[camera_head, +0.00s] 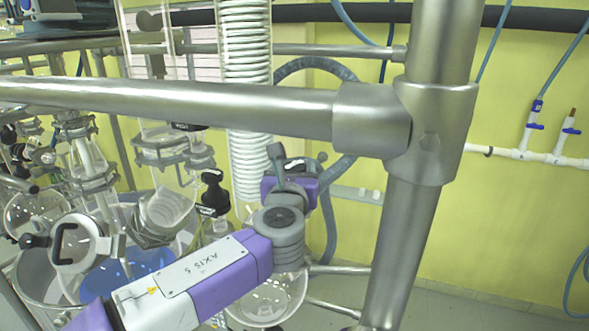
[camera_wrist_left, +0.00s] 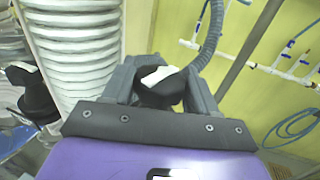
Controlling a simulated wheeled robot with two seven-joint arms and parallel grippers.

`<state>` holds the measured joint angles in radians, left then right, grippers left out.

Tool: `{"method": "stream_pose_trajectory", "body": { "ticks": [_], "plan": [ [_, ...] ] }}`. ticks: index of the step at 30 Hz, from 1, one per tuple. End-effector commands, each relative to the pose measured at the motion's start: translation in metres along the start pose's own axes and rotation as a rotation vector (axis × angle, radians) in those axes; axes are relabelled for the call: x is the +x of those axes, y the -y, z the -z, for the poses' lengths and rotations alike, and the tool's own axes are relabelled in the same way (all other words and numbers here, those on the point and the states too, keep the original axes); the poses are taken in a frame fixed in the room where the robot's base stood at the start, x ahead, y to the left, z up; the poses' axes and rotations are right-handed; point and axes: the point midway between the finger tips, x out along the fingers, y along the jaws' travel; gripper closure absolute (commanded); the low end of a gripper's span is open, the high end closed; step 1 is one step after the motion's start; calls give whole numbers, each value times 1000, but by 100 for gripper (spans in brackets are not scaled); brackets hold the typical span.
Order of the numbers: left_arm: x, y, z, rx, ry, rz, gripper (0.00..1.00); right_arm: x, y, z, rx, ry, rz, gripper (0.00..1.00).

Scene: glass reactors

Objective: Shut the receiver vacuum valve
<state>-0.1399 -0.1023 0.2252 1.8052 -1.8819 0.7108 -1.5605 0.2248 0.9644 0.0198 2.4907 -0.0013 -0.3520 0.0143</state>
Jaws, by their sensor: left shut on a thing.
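In the left wrist view, the receiver vacuum valve's black handle (camera_wrist_left: 161,90), with a white mark on top, sits between the two grey fingers of my left gripper (camera_wrist_left: 162,82). The fingers are shut on the handle from both sides. In the head view, my left gripper (camera_head: 298,163) is beside the lower end of the coiled glass condenser, and the gripper and purple wrist largely hide the valve. How far the valve is turned cannot be told. My right gripper is in neither view.
A thick steel frame post (camera_head: 408,215) and crossbar (camera_head: 200,105) stand in front of the glassware. The coiled condenser (camera_head: 246,90) rises behind my gripper. Another black valve knob (camera_head: 214,195) is to its left. A round glass flask (camera_head: 266,300) is below. A grey hose (camera_head: 333,215) curves close by.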

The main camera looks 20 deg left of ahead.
Motion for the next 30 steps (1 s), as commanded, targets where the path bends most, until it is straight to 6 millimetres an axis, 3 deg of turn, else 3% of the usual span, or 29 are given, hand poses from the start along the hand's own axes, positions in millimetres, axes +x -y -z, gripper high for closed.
{"method": "stream_pose_trajectory", "body": {
  "ticks": [30],
  "plan": [
    [2,-1,0,1,-2,683,69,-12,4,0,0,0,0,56]
  ]
}}
